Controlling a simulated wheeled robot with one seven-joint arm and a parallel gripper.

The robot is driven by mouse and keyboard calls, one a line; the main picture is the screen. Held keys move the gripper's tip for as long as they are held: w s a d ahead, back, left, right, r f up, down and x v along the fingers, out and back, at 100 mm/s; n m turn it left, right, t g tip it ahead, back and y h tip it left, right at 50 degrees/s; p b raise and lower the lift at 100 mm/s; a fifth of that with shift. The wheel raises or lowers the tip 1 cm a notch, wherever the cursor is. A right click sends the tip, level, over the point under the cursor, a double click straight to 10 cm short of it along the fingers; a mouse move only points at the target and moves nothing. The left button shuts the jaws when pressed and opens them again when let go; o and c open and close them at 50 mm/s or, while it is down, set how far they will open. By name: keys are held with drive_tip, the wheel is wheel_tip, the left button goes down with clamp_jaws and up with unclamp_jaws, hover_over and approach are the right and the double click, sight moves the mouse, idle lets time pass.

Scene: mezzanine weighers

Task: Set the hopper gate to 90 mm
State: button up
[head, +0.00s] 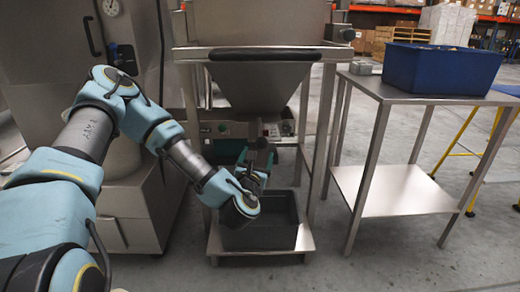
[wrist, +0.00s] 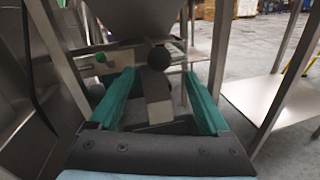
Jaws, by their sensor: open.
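The steel hopper (head: 262,85) hangs in its frame, its cone narrowing to an outlet above a dark grey tub (head: 283,237). In the wrist view, a black ball knob (wrist: 159,58) stands just below the hopper cone, with a grey flat bar (wrist: 155,85) below it. A pale strip (wrist: 120,72) runs sideways behind them; any scale marks are too small to read. My gripper (wrist: 160,88) is open, its green fingers on either side of the bar and apart from it. In the head view my gripper (head: 256,172) is below the outlet, partly hidden by my wrist.
A steel table (head: 400,92) at the right carries a blue bin (head: 440,68). Frame posts (head: 322,130) stand close to the right of my gripper. A large grey machine (head: 130,205) is at the left. Yellow legs (head: 458,140) show at the far right.

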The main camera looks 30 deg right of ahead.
drive_tip(key=shift+v, duration=2.2)
